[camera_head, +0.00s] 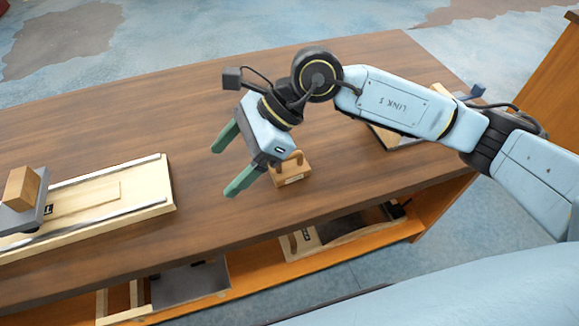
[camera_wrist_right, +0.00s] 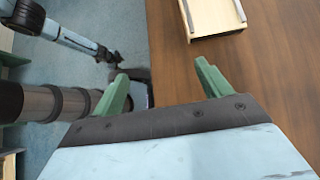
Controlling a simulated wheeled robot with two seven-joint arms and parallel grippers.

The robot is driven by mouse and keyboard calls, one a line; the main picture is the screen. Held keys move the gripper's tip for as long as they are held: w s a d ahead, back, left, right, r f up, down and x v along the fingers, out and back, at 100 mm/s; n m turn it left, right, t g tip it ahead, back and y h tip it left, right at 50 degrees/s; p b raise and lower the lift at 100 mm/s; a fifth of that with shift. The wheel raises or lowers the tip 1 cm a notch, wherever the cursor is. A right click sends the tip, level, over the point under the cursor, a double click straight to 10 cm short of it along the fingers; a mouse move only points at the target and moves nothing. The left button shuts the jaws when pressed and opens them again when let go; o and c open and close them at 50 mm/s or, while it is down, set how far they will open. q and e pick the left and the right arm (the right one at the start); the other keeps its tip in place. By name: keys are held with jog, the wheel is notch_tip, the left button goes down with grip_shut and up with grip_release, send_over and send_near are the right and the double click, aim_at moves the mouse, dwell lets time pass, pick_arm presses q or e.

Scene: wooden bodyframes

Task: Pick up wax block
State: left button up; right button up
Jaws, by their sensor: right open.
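A small tan block-like piece (camera_head: 291,170) sits on the brown table in the head view, and I cannot tell for sure whether it is the wax block. My right gripper (camera_head: 228,163) is open and empty above the table. Its green fingers point left, and its body is right beside the tan piece in the picture. In the right wrist view the open fingers (camera_wrist_right: 162,70) have nothing between them. The left gripper is absent from the head view; part of an arm (camera_wrist_right: 80,40) shows in the wrist view, its jaws unclear.
A pale wooden board with metal rails (camera_head: 150,192) lies at the left; a brown block (camera_head: 22,188) sits on a grey piece there. A framed item is partly hidden behind my right arm. A lower shelf (camera_head: 365,241) holds wooden and grey parts. The table's middle (camera_head: 120,125) is clear.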

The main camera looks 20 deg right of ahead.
aim_at(291, 157)
jog(key=w+d+f+n+t+h, duration=0.1)
jog(key=w+d+h, duration=0.25)
jog(key=d, duration=0.35)
jog(key=w+d+f+t+h, duration=0.1)
jog(key=w+d+f+h, duration=0.15)
jog(key=d+h, duration=0.35)
jog(key=shift+y, duration=0.75)
jog(key=f, duration=0.2)
jog(key=w+f, duration=0.1)
jog(key=f, duration=0.3)
jog(key=shift+w+b, duration=0.3)
jog(key=shift+w+a+f, duration=0.1)
jog(key=shift+a+f, duration=0.1)
jog(key=shift+f, duration=1.25)
jog(key=shift+w+a+f, duration=0.1)
jog(key=shift+a+f, duration=0.05)
jog(key=shift+f, duration=1.25)
jog(key=c, duration=1.1)
